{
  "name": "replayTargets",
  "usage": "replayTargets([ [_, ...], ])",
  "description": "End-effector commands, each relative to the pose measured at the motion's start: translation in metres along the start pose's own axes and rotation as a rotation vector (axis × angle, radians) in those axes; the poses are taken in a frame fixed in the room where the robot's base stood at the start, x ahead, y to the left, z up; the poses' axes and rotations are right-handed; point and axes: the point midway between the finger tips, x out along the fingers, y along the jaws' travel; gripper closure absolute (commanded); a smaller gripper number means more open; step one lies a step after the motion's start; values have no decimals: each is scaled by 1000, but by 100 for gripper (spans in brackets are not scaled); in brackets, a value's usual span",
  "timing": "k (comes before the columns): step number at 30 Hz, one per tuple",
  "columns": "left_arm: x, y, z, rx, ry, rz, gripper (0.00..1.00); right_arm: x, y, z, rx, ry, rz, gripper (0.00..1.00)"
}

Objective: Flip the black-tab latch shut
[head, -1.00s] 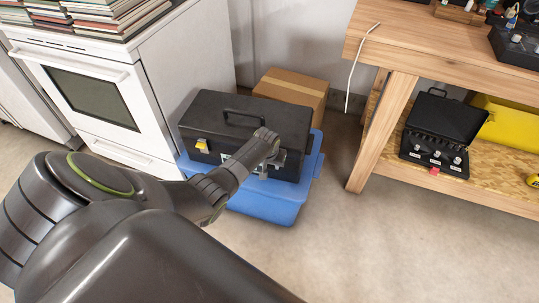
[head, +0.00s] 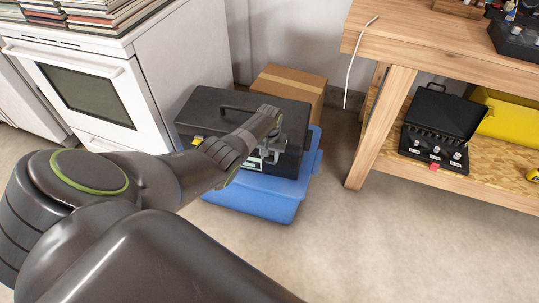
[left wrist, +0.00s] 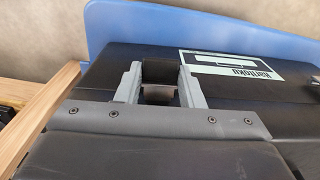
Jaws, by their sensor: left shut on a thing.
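A black toolbox (head: 292,157) with a top handle sits on a blue bin (head: 262,203) beside the white stove. A yellow-tab latch (head: 198,140) shows on the left part of its front, partly hidden by my arm. My left gripper (head: 268,156) is at the right part of the toolbox front. In the left wrist view, the grey fingers of my left gripper (left wrist: 160,86) stand on either side of the black-tab latch (left wrist: 161,72), shut on it. A pale label (left wrist: 217,65) is beside them. Whether the latch is seated is hidden. My right gripper is not in view.
A cardboard box (head: 290,82) stands behind the toolbox. A wooden workbench (head: 380,130) is to the right, with an open black case (head: 440,125) on its lower shelf. The stove (head: 85,85) is on the left. The floor in front is clear.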

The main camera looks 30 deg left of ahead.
Motion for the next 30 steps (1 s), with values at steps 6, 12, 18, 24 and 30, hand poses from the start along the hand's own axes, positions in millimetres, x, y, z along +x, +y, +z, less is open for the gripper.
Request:
replayTargets([
  [6, 1, 0, 1, 1, -1, -1, 60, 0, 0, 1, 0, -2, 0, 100],
  [12, 1, 0, 0, 0, 0, 0, 44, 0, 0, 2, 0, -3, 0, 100],
  [18, 0, 0, 0, 0, 0, 0, 44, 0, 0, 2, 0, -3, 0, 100],
  [24, -18, 0, 0, 0, 2, 0, 44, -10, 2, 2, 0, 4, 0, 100],
  [30, -55, 0, -1, 1, 4, 0, 44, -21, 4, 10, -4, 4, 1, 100],
])
